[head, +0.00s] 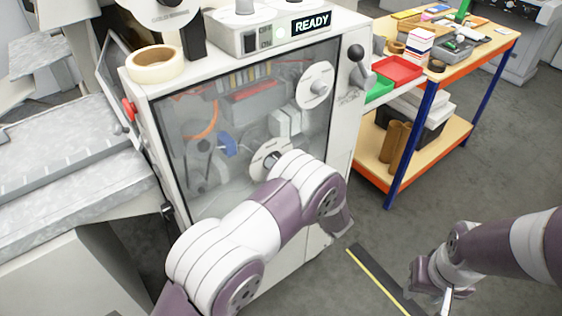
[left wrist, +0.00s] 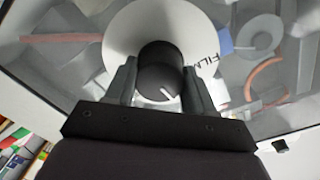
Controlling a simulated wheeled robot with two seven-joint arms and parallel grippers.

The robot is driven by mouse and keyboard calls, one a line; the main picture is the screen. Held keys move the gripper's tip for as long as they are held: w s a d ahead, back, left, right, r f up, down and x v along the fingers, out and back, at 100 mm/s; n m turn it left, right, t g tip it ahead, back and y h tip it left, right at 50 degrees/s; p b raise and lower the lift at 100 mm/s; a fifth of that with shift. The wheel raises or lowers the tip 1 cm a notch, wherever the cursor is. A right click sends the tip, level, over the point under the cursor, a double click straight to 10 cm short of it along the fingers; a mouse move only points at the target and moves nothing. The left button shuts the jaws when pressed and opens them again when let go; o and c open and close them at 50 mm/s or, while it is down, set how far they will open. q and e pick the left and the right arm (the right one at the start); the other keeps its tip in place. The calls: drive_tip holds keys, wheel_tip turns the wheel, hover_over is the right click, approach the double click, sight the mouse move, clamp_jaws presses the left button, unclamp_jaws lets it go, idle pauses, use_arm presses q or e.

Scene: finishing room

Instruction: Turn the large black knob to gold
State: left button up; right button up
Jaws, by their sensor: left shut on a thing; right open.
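The large black knob (left wrist: 160,75) sits on a white disc (left wrist: 120,40) lettered "FILM" in the left wrist view. A white mark on the knob's face points toward the lower right there; no gold marking is readable. My left gripper (left wrist: 157,82) has one finger on each side of the knob and is shut on it. In the head view the disc (head: 259,163) shows on the machine's front, with the left gripper and most of the knob hidden by my left arm. My right gripper (head: 446,295) is open and empty, low at the right above the floor.
The machine (head: 345,130) has a clear front panel, a "READY" display (head: 311,23) and a lever knob (head: 357,53) on its right side. A tape roll (head: 155,64) lies on top. A blue-legged workbench (head: 425,120) with trays stands right.

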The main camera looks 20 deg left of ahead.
use_arm(q)
drive_tip(key=shift+r+m+p, duration=0.15)
drive_tip(key=shift+m+p, duration=0.2)
drive_tip(key=shift+m, duration=0.15)
drive_tip(key=o, duration=1)
drive_tip(key=shift+o, duration=0.2)
drive_tip(key=b+v, duration=0.2)
drive_tip(key=v, duration=1)
drive_tip(key=shift+s+d, duration=0.2)
drive_tip(key=shift+d, duration=0.1)
